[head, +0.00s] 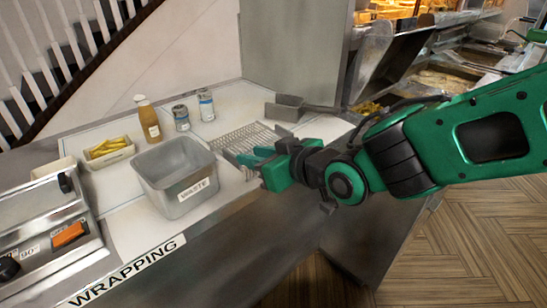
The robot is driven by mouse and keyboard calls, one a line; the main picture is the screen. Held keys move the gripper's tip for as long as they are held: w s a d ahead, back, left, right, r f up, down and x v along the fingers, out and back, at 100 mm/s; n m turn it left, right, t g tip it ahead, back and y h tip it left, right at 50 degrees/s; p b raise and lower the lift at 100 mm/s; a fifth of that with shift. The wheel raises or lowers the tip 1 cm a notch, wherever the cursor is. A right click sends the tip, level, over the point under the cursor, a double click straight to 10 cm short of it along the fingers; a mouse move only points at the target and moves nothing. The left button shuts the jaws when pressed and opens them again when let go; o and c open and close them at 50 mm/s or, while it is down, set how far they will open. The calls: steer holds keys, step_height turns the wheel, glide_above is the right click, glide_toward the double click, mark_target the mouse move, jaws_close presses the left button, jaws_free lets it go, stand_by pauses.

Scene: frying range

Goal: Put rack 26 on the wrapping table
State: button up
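A wire rack (238,137) lies on or just above the white top of the wrapping table (225,98), right of the waste bin; I cannot tell whether it touches the top. No number is legible on it, so I cannot confirm that it is rack 26. My green gripper (250,160) is at the rack's near right edge, low over the table. Its fingers overlap the rack's edge in this view, and I cannot tell whether they are closed on it. The rack's near right corner is partly hidden by the gripper.
A grey bin marked WASTE (176,180) stands close left of the rack. Behind are two cans (206,106), a sauce bottle (148,118) and a tray of yellow items (108,149). A grey scoop (285,107) lies right of the rack. A heating device (45,240) fills the left.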

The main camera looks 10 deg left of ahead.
steer(key=shift+d, duration=0.1)
steer(key=w+d+f+m+h, duration=0.1)
steer(key=d+f+m+h, duration=0.15)
steer(key=d, duration=0.75)
steer(key=w+d+f+m+g+h, duration=0.1)
steer(key=w+d+m+h, duration=0.15)
steer(key=d, duration=0.75)
steer(key=w+d+f+m+h, duration=0.1)
steer(key=d+f+m+h, duration=0.15)
steer(key=d, duration=0.75)
steer(key=s+d+m+g+h, duration=0.3)
steer(key=s+d, duration=0.3)
steer(key=d, duration=0.6)
steer(key=s+d+m+g, duration=0.2)
steer(key=s+d+m, duration=0.1)
steer(key=s, duration=0.6)
steer(key=s+d+m+g, duration=0.3)
steer(key=s+d, duration=0.3)
steer(key=s, duration=0.4)
steer(key=shift+d+f, duration=0.2)
steer(key=shift+f, duration=0.1)
steer(key=shift+y, duration=0.25)
